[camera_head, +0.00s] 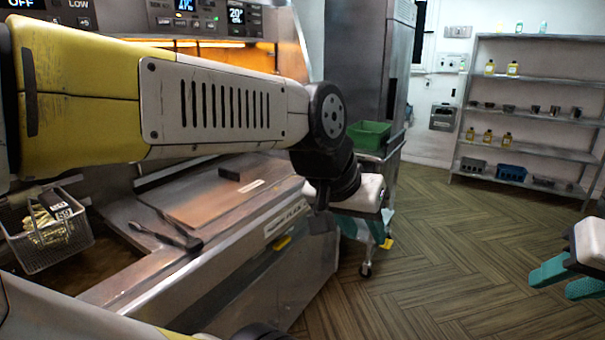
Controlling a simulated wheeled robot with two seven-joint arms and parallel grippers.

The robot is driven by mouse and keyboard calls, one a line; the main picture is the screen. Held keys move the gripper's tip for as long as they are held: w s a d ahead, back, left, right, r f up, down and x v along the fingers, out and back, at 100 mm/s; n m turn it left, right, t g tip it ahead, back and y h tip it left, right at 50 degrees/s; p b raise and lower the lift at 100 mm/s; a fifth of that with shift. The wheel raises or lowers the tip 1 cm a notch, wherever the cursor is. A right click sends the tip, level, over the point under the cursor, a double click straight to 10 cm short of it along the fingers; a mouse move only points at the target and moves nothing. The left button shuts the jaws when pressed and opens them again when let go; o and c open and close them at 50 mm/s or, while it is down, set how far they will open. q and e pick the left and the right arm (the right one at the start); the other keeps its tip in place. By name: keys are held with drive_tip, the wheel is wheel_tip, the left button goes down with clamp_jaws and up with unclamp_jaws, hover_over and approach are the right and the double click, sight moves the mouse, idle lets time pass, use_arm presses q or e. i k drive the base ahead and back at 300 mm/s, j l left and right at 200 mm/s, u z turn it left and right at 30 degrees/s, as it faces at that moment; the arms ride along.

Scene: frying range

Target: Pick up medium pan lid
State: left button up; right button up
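No separate round pan lid can be made out. A flat metal cover (205,200) with a small dark block (228,174) on it lies on the fryer counter; I cannot tell whether it is the medium pan lid. My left arm crosses the upper left and hides part of the fryer. My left gripper (365,232) points down beyond the counter's right end, its teal fingers apart and nothing seen between them. My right gripper (562,284) is at the right edge over the floor, its teal fingers apart and empty.
A wire fry basket (50,243) stands at the left, with a dark long-handled tool (170,236) near it. A green bin (368,134) sits on a metal cart behind my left gripper. A shelf rack (535,115) holds bottles and containers. The floor (450,240) between is clear.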

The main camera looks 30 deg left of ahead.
sight(195, 199)
drive_tip(key=i+u, duration=0.4)
drive_tip(key=i+l+u, duration=0.15)
drive_tip(key=i+u, duration=0.2)
drive_tip(key=i, duration=0.15)
drive_tip(key=i+j+u, duration=0.2)
drive_tip(key=u, duration=0.25)
drive_tip(key=i+u, duration=0.75)
drive_tip(key=u, duration=0.15)
